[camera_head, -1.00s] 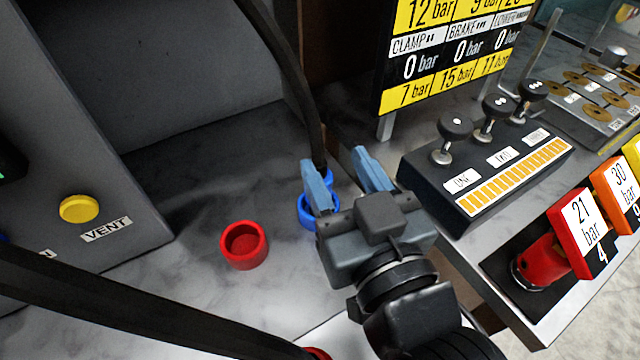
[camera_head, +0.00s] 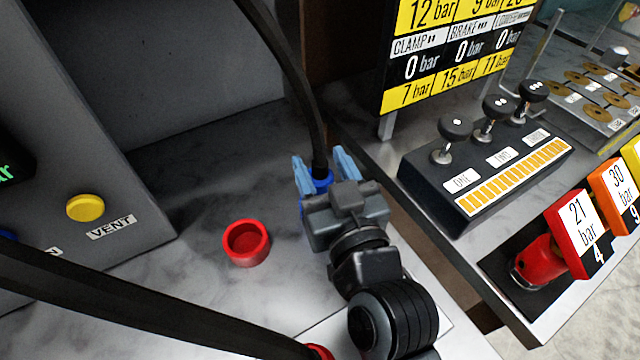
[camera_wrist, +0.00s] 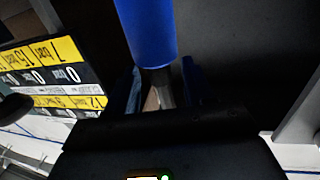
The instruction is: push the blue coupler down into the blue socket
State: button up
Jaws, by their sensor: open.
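The blue coupler (camera_head: 321,180) is on the end of a black hose and stands between the fingers of my gripper (camera_head: 326,172). In the wrist view the blue coupler (camera_wrist: 147,32) fills the upper middle, with a finger of my gripper (camera_wrist: 160,90) on each side. The fingers are open, and I cannot tell whether they touch the coupler. The blue socket (camera_head: 303,206) is mostly hidden behind my gripper; only a bit of its blue edge shows. How the coupler sits relative to the socket is hidden.
A red socket (camera_head: 246,243) stands empty to the left. A black hose (camera_head: 150,300) with a red end crosses the lower left. A yellow VENT button (camera_head: 85,208) is on the left panel.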

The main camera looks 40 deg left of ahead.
jog(key=shift+w+a, duration=0.3)
jog(key=shift+a, duration=0.1)
grip_shut()
dwell(0.5)
